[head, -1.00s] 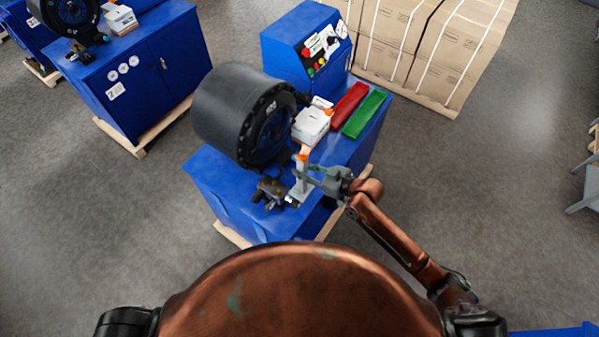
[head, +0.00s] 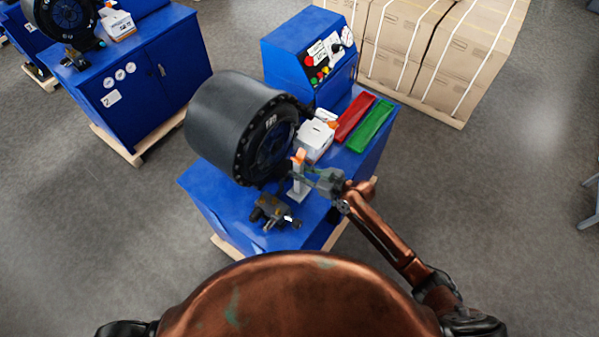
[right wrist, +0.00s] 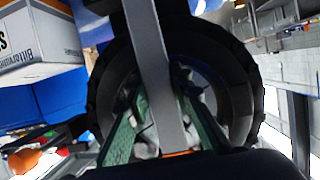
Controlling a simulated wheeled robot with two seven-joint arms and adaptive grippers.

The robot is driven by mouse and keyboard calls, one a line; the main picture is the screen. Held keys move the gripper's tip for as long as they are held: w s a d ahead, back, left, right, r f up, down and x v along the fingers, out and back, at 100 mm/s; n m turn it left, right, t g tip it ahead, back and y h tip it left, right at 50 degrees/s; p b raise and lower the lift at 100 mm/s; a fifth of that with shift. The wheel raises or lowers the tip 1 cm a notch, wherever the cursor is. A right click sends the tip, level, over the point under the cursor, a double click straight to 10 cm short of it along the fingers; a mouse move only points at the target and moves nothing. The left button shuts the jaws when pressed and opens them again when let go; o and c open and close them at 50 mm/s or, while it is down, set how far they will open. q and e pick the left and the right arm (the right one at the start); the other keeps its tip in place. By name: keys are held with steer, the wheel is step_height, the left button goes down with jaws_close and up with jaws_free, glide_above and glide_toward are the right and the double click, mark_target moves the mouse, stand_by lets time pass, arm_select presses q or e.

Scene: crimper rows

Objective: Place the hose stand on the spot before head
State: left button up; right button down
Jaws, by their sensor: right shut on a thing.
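The hose stand (head: 299,181) is a light grey post with an orange top and a pale foot. It looks upright before the crimper's head (head: 268,143), a big black drum with a dark blue front. My right gripper (head: 311,176) is shut on the post from the right. In the right wrist view, its green fingers (right wrist: 165,110) lie either side of the grey post (right wrist: 148,50), with the black ring of the head (right wrist: 240,90) behind. I cannot tell whether the foot touches the bench; the spot itself cannot be made out. My left gripper is out of view.
The blue bench (head: 224,200) carries a dark metal fixture (head: 271,210) in front of the head, a white box (head: 315,140), and red (head: 355,117) and green (head: 371,126) trays. A blue control box (head: 305,60) stands behind. Strapped cartons (head: 415,55) stand at the back right.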

steer(key=shift+w+a+r, duration=0.15)
steer(key=shift+w+r, duration=0.1)
steer(key=shift+w, duration=0.05)
steer(key=f+b, duration=0.2)
steer(key=f, duration=0.1)
steer(key=shift+w, duration=0.35)
steer(key=shift+s+f+b, duration=0.2)
steer(key=shift+b, duration=0.2)
steer(key=c, duration=2.2)
jaws_free()
steer(key=shift+f, duration=0.5)
steer(key=o, duration=0.5)
steer(key=shift+s, duration=0.2)
steer(key=shift+w, duration=0.1)
